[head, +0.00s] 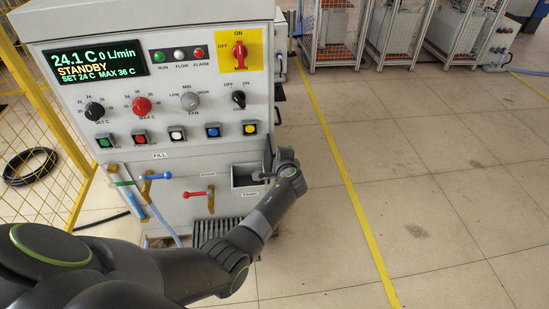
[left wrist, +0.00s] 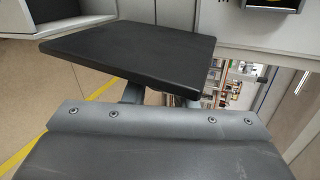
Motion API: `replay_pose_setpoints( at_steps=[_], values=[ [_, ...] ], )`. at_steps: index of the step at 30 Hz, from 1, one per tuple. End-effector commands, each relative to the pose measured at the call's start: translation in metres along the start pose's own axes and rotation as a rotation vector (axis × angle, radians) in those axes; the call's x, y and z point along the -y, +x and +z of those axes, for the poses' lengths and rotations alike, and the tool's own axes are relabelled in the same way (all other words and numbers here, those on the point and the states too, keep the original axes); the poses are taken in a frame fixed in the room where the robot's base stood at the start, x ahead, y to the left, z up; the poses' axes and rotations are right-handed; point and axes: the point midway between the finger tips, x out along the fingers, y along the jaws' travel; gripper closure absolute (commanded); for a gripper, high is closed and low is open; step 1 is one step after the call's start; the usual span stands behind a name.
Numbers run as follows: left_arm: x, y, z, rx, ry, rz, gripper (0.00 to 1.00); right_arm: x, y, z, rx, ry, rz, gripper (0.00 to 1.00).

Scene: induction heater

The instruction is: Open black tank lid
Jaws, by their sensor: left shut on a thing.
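The black tank lid (left wrist: 135,48) fills the upper middle of the left wrist view as a flat dark plate. In the head view the lid (head: 267,157) shows nearly edge-on, standing up at the right side of the tank opening (head: 246,180). The opening is uncovered and sits low on the right of the machine front, above the TANK label. My left gripper (head: 266,175) is at the lid, at the opening's right side, and is shut on it. The fingertips are mostly hidden behind the lid and wrist. My right gripper is not in view.
The heater's panel (head: 160,85) with display, knobs and buttons rises above the tank. Blue (head: 157,176) and red (head: 197,194) valve handles are left of it, near hoses. A yellow mesh fence (head: 45,130) stands at left. Floor on the right is clear.

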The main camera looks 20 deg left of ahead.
Motion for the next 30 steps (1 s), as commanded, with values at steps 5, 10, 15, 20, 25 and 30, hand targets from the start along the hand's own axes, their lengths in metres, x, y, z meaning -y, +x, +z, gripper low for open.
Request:
replay_pose_setpoints(
  at_steps=[5, 10, 15, 20, 25, 30],
  values=[
    [-0.0032, 0.0007, -0.0059, 0.018, 0.047, 0.001, 1.0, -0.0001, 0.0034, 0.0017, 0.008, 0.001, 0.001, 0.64],
    [-0.0035, 0.0009, -0.0076, 0.026, 0.068, 0.001, 1.0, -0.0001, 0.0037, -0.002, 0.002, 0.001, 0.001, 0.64],
    [-0.0033, 0.0008, -0.0077, 0.027, 0.071, 0.002, 1.0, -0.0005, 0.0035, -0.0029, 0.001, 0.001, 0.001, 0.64],
    [-0.0032, 0.0008, -0.0077, 0.027, 0.07, 0.001, 1.0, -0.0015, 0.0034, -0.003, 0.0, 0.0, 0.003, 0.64],
    [-0.0032, 0.0009, -0.0074, 0.027, 0.07, 0.001, 0.61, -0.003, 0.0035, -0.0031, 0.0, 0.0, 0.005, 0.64],
    [-0.003, 0.001, -0.0071, 0.028, 0.07, 0.001, 0.55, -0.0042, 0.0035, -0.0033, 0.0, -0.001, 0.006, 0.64]
  ],
)
